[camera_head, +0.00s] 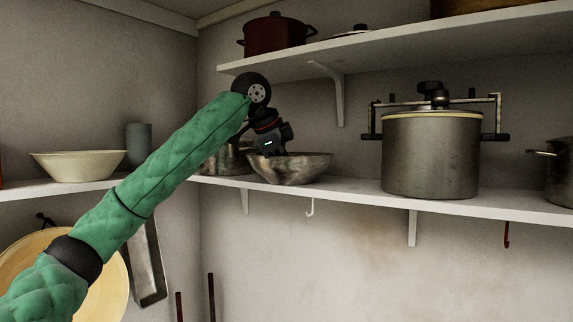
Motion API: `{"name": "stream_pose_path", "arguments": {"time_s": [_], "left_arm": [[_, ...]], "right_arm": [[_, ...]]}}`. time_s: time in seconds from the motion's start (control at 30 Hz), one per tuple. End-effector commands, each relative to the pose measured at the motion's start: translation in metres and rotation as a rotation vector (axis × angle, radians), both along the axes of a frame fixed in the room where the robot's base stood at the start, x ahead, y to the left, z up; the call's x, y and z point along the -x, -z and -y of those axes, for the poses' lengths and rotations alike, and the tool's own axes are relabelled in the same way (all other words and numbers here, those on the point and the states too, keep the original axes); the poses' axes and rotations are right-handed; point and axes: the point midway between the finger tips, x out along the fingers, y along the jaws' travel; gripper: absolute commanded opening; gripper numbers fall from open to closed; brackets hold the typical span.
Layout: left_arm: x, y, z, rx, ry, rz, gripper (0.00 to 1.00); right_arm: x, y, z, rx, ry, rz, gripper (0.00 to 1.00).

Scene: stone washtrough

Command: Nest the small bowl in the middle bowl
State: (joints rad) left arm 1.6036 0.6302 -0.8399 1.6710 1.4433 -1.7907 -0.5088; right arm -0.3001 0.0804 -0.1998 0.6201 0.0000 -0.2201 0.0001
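A metal bowl (300,172) with a worn, mottled surface stands on the lower shelf near the corner. A wide cream bowl (78,167) stands on the left shelf. I cannot tell which of these is the small or the middle bowl of the task. My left gripper (277,150) points down at the metal bowl's left rim, in front of or over it. Its fingertips are not clearly seen, so I cannot tell whether it is open or holds anything. The bowl's inside is mostly hidden. My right gripper is not in view.
A metal vessel (222,163) stands left of the metal bowl, partly hidden by my arm. A grey cup (139,145) stands by the cream bowl. A large lidded pot (430,155) is to the right. The upper shelf (300,60) with a dark red pot (274,35) overhangs the area.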

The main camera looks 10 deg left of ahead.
Motion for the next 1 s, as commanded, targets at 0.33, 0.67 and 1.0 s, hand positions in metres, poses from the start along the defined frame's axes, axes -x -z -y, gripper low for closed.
{"name": "stream_pose_path", "arguments": {"time_s": [0.33,0.67,1.0], "left_arm": [[0.0002,0.0003,0.0002,0.0,0.001,0.0,0.28],[0.0,0.0021,0.0005,-0.002,0.001,-0.003,0.34],[0.0,0.0035,0.0009,-0.004,0.002,-0.005,0.4]], "right_arm": [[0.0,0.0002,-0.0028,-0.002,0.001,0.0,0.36],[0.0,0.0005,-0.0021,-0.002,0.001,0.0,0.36],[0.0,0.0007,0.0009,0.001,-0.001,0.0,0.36]]}}
